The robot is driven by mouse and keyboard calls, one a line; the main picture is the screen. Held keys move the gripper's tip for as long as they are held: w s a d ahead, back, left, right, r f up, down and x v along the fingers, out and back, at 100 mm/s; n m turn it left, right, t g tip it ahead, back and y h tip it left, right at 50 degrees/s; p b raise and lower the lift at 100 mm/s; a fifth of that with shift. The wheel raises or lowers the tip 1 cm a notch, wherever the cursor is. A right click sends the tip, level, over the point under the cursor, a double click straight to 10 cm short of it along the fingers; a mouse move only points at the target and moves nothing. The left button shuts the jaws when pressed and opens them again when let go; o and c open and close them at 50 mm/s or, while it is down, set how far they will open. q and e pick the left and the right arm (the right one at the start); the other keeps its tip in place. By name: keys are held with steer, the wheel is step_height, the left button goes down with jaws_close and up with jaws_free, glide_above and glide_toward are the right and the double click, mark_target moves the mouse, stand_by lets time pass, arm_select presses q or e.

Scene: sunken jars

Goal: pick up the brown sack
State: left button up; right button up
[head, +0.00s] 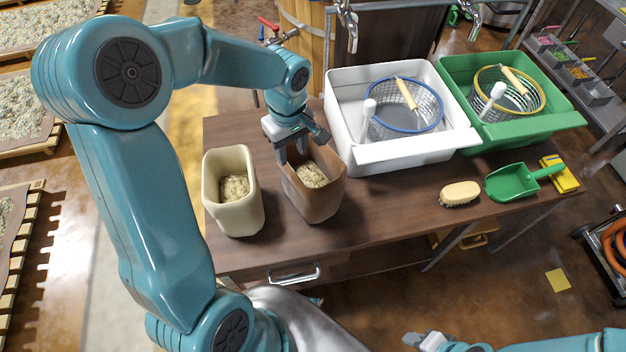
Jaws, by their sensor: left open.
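The brown sack (318,203) stands upright and open on the wooden table, with pale grain-like stuff inside. My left gripper (292,154) is open at the sack's far left rim, pointing down. One finger shows at the rim's left corner; whether the fingers touch the sack or straddle its wall I cannot tell. A cream sack (236,213) with similar contents stands just left of the brown one. My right gripper (424,340) is low at the bottom edge, away from the table; its jaws are too unclear to judge.
A white tub (420,152) with a blue-rimmed basket stands close behind and right of the brown sack. A green tub (550,125) is beyond it. A brush (460,193), green scoop (512,183) and yellow block (559,175) lie at right. The table front is clear.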

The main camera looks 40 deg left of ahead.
mark_target(293, 169)
arm_select(q)
step_height(293, 169, down, 9)
steer(key=shift+a+f, duration=0.1)
steer(key=shift+s, duration=0.1)
stand_by(0.3)
jaws_close()
stand_by(1.3)
